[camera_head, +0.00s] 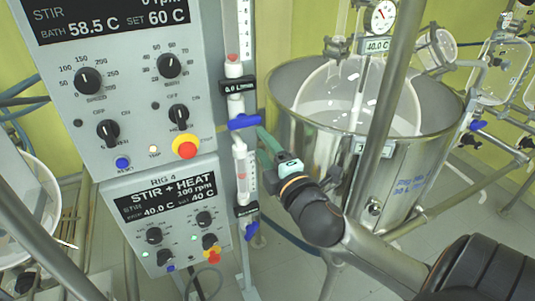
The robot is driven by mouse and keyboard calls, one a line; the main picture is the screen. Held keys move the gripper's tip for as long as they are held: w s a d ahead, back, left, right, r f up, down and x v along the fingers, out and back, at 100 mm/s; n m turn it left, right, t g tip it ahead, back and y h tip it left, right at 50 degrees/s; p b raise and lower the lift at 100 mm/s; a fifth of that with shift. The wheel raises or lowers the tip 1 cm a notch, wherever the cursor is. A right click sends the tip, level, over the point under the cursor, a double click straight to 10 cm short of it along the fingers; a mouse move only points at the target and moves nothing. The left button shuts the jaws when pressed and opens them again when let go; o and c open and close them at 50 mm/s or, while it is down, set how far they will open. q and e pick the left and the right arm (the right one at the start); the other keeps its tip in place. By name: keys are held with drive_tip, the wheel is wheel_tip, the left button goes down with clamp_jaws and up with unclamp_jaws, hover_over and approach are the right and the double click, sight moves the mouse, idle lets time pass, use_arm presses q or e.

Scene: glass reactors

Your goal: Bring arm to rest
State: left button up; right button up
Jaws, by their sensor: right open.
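My right arm comes in from the lower right, with a dark jointed wrist. My right gripper (272,152) is in the middle of the view, pointing up and left, in front of the steel bath and just right of the flow-meter column. It shows small and foreshortened, with teal and white parts at its end. It is open, and I see nothing held in it. I cannot tell whether it touches anything. My left gripper is not in view.
A control panel (105,120) with knobs and displays fills the left. The flow-meter column (241,110) with blue valves stands beside it. A steel bath (400,165) holds a glass vessel (340,100). A slanted metal post (390,85) crosses before it. A gauge (383,16) is above.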

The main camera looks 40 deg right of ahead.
drive_tip(key=shift+v, duration=0.85)
drive_tip(key=s+a+f+m+g+y, duration=0.2)
drive_tip(key=a+f+m+g, duration=0.1)
drive_tip(key=f, duration=0.9)
drive_tip(key=s+a+f+m+g+y, duration=0.2)
drive_tip(key=a+f+m, duration=0.1)
drive_tip(key=f, duration=0.9)
drive_tip(key=s+a+f+m+g+y, duration=0.1)
drive_tip(key=s+a+f+m, duration=0.2)
drive_tip(key=f, duration=0.4)
drive_tip(key=s+a+f+m+g+y, duration=0.1)
drive_tip(key=s+a+f+m+g, duration=0.1)
drive_tip(key=s+a+f+m, duration=0.2)
drive_tip(key=s+a+f, duration=0.1)
drive_tip(key=s+f, duration=0.2)
drive_tip(key=s, duration=0.1)
drive_tip(key=shift+a+y, duration=0.3)
drive_tip(key=shift+y, duration=0.1)
drive_tip(key=shift+o, duration=0.2)
